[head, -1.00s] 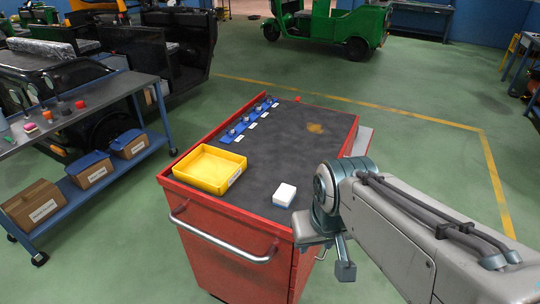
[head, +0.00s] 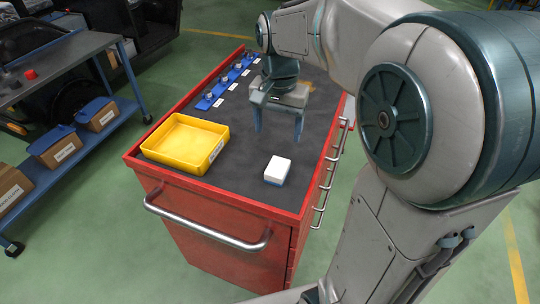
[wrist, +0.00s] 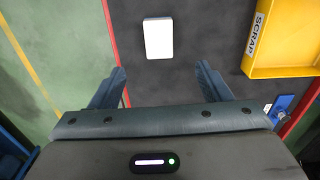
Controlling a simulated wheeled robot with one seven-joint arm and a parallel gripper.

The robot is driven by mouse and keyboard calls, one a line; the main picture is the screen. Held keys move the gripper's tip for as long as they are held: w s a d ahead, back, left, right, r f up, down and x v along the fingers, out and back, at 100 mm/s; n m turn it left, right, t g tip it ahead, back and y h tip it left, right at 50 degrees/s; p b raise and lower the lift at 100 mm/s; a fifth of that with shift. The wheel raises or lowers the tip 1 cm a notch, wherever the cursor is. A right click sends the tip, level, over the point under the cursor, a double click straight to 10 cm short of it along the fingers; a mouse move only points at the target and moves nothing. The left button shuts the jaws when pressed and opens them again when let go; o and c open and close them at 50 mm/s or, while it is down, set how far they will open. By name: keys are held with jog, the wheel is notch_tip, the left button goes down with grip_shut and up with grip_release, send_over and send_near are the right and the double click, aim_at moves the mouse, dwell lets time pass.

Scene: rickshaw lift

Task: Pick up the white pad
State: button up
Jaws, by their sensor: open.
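The white pad (head: 278,169) is a small block with a white top and a blue lower part. It lies on the dark top of the red tool cart (head: 223,220), near the front right corner. In the wrist view the white pad (wrist: 158,39) shows as a white rectangle beyond the fingertips, about midway between them. My gripper (head: 279,139) points down over the cart top, behind the pad and apart from it. Its two fingers are spread with nothing between them, as the wrist view of the gripper (wrist: 162,72) also shows.
A yellow tray (head: 187,144) stands left of the pad; its label reads SCRAP in the wrist view (wrist: 255,33). A blue strip (head: 225,86) with small metal parts lies along the cart's left edge. A grey workbench (head: 55,62) stands at the left. The cart top around the pad is clear.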

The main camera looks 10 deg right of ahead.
send_over(278, 166)
jog(key=f, duration=0.7)
jog(key=shift+w+a+f, duration=0.15)
jog(key=shift+a+f, duration=0.05)
jog(key=shift+f, duration=0.15)
jog(key=shift+d+f, duration=0.15)
jog(key=shift+f, duration=3)
jog(key=c, duration=1.1)
